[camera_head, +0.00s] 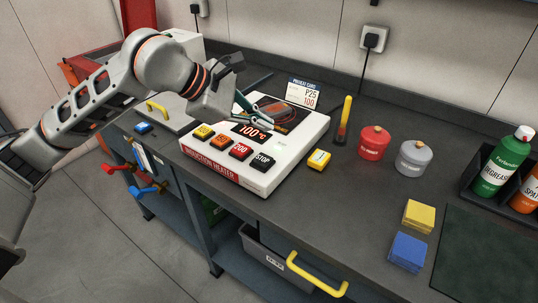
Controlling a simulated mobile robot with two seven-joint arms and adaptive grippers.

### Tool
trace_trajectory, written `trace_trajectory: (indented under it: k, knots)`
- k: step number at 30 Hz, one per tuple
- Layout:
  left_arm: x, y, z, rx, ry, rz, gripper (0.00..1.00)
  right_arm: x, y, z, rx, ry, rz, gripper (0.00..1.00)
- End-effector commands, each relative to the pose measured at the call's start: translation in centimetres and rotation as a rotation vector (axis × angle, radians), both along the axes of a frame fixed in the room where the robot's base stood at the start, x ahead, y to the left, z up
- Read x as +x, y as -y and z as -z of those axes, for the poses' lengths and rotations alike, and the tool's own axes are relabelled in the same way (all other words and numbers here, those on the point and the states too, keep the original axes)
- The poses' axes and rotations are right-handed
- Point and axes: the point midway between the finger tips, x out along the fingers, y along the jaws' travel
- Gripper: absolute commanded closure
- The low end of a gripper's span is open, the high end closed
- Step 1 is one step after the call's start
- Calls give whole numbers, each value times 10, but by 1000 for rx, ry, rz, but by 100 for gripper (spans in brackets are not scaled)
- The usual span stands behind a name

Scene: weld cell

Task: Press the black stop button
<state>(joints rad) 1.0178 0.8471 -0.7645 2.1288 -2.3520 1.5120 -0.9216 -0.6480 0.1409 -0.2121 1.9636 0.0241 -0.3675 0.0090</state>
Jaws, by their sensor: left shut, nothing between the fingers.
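The black stop button (262,160) is on the front right of the white induction heater (287,160), with its label "STOP" facing up. Beside it to the left are a red button (240,151), an orange button (221,142) and a yellow button (203,132). A display (252,132) behind them reads 100 °C. My left gripper (268,120) is shut and empty, above the heater near the display. It is behind the stop button in the picture, and I see a gap between them. My right gripper is not in view.
A yellow block (318,160) sits right of the heater. Red (374,143) and grey (413,158) pots, a yellow-handled tool (344,120) and a price card (304,93) stand behind. Yellow (418,215) and blue (407,252) blocks lie front right. The bench between is clear.

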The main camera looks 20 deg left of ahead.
Motion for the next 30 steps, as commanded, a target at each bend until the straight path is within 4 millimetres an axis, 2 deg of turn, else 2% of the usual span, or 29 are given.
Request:
trace_trajectory:
  k: [5, 19, 26, 30]
  knots:
    - [6, -11, -6, 38, 27, -18, 100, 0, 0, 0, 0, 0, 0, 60]
    - [6, -10, -2, 38, 27, -17, 100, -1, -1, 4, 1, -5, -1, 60]
    - [6, -10, 17, 38, 23, -17, 100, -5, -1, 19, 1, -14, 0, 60]
    - [6, -10, 35, 38, 22, -18, 100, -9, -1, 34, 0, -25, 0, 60]
